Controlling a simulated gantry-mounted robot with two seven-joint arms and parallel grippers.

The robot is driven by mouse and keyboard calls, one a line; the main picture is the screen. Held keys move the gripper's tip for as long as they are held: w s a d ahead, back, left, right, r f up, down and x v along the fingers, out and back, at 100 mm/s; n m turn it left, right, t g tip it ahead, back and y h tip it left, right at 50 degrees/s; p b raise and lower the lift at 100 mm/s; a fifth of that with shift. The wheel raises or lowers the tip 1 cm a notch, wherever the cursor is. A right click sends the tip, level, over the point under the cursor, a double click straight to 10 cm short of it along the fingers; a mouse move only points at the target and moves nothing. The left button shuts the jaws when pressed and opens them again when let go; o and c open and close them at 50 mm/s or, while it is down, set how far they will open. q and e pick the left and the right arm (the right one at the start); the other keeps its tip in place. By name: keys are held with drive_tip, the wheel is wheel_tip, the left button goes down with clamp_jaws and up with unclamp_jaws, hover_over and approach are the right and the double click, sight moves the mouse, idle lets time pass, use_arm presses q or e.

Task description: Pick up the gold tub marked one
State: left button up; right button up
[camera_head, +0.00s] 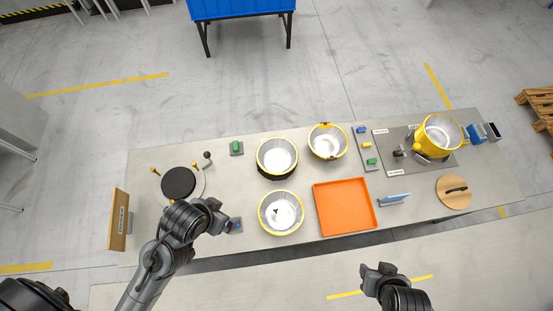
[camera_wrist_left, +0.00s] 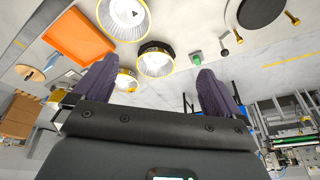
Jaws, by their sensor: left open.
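Three tubs with yellow-gold rims and pale insides stand on the table: one at the back middle (camera_head: 277,155) with a dark band below, one further right (camera_head: 327,141), and one nearer the front (camera_head: 281,212) with a small dark mark inside. I cannot read a number on any of them. In the left wrist view the dark-banded tub (camera_wrist_left: 155,60) shows beyond the fingers, and the front tub (camera_wrist_left: 124,12) is at the top. My left gripper (camera_head: 222,217) is open and empty, left of the front tub. My right gripper (camera_head: 380,269) is beyond the table's front edge, its jaws unclear.
An orange tray (camera_head: 345,206) lies right of the front tub. A yellow pot (camera_head: 438,134) stands at the far right, with a round wooden lid (camera_head: 454,193) nearer the front. A black disc (camera_head: 179,184) and a wooden sign (camera_head: 118,220) are on the left.

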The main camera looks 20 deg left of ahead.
use_arm(q)
drive_tip(key=shift+d, duration=0.1)
drive_tip(key=c, duration=0.8)
drive_tip(key=shift+c, duration=0.2)
